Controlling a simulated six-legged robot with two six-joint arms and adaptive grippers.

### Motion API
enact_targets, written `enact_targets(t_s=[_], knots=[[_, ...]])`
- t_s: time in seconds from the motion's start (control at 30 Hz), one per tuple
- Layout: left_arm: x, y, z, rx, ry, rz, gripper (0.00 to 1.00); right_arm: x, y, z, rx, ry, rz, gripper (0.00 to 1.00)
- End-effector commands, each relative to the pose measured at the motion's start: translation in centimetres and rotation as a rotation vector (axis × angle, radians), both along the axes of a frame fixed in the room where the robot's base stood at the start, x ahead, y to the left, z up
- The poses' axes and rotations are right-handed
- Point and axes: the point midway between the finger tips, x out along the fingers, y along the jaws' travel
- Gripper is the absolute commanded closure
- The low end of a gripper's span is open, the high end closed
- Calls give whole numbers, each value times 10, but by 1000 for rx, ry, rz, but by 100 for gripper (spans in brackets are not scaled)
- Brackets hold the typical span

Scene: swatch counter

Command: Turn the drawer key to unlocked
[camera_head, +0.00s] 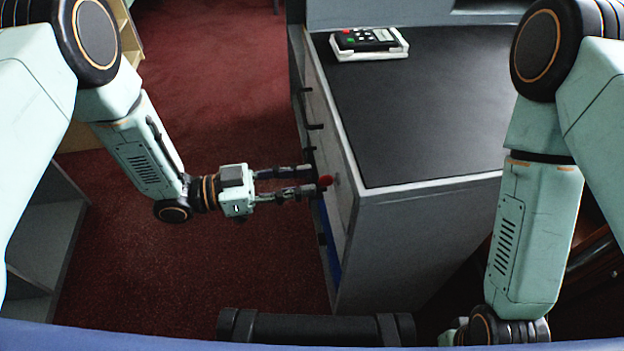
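The lock face and the key's turn angle are too small to tell. My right arm hangs at the right, and its fingers are not visible.
The cabinet has a black top (425,110) with a card terminal (365,39) on a white stand at its far end. Dark drawer handles (312,126) stick out along its left side. Red carpet (205,270) is open to the left. A grey shelf (45,235) stands at far left.

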Motion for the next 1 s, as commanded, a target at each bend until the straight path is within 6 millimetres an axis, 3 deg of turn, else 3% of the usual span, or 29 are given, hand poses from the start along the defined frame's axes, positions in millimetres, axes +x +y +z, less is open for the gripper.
enact_targets(t_s=[0.2, 0.6, 1.0], knots=[[5, -23, -1, 1, -1, -3, 68, 0, 0, -6, 0, 0, 0, 60], [7, -27, 0, 1, 0, -1, 69, 0, 0, -7, 0, 0, 0, 60], [7, -27, 0, 1, 0, -1, 100, 0, 0, -7, 0, 0, 0, 60]])
